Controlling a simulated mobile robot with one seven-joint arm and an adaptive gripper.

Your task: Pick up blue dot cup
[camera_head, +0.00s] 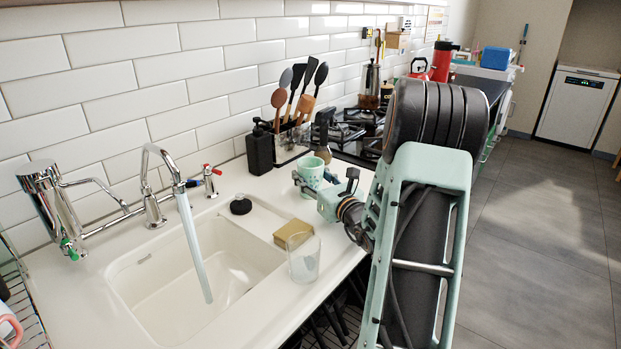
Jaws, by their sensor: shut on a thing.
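A pale green cup (311,171) is at the back of the white counter, in front of the utensil holder. It is small in the view, and I cannot make out blue dots on it. My gripper (308,181) is shut on this cup, with its fingers at the cup's near side. Part of the cup is hidden behind the gripper. I cannot tell whether the cup's base touches the counter.
A clear glass (304,258) and a sponge (294,234) stand near the sink (190,290). A black soap bottle (259,150) and the utensil holder (290,143) are behind the cup. The gas hob (345,130) lies beyond. The floor at right is free.

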